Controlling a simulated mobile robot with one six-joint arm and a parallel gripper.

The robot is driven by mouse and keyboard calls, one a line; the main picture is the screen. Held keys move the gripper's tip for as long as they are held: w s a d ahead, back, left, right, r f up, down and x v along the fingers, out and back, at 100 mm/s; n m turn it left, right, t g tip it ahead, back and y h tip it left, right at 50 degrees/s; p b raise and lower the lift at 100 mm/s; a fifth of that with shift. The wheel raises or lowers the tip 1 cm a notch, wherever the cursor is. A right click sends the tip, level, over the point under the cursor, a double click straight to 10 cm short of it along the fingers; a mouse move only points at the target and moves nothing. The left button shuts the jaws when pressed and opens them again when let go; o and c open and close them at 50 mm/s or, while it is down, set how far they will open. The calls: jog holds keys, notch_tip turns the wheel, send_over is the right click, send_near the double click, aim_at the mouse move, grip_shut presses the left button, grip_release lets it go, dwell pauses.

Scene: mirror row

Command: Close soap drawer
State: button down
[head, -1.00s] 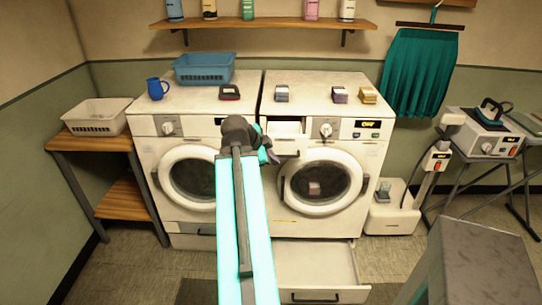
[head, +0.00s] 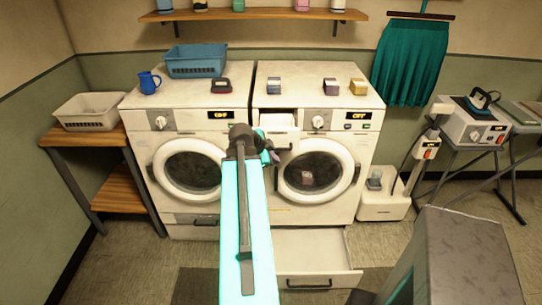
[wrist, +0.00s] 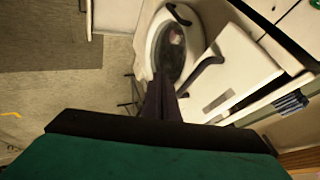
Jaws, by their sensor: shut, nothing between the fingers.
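The soap drawer (head: 284,138) is at the upper left of the right washing machine (head: 345,150). It stands pulled out, its white front clear of the panel. The wrist view shows the drawer (wrist: 240,70) from close up, with a dark curved handle on its front. My gripper (head: 272,157) is shut and empty, just in front of and slightly below the drawer's left side. In the wrist view its dark fingers (wrist: 160,98) are beside the drawer front; I cannot tell whether they touch it. My arm hides part of the left machine's right edge.
The round door (head: 316,175) is below the soap drawer. A large bottom drawer (head: 318,262) stands open at floor level. The left machine (head: 180,125) is close beside. A grey block (head: 465,260) stands at the front right. Floor on the left is clear.

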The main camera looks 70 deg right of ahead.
jog(key=d, duration=0.1)
jog(key=w+d+p, duration=0.1)
jog(key=d+p, duration=0.1)
jog(key=shift+w+d+r, duration=0.2)
jog(key=shift+d+r, duration=0.1)
jog(key=shift+d, duration=0.1)
jog(key=shift+d, duration=0.1)
dwell(0.4)
jog(key=w+d+b, duration=0.1)
jog(key=d+b, duration=0.1)
jog(key=d, duration=0.2)
jog(key=w+d+b, duration=0.2)
jog(key=d, duration=0.3)
jog(key=w+d+b, duration=0.2)
jog(key=d+b, duration=0.1)
jog(key=d, duration=0.1)
jog(key=shift+w+d+f, duration=0.1)
jog(key=shift+w+d, duration=0.1)
jog(key=shift+d, duration=0.15)
jog(key=shift+w+d+b, duration=0.3)
jog(key=shift+d+b, duration=0.05)
jog(key=shift+d, duration=0.45)
jog(key=shift+r, duration=0.25)
jog(key=shift+f, duration=0.1)
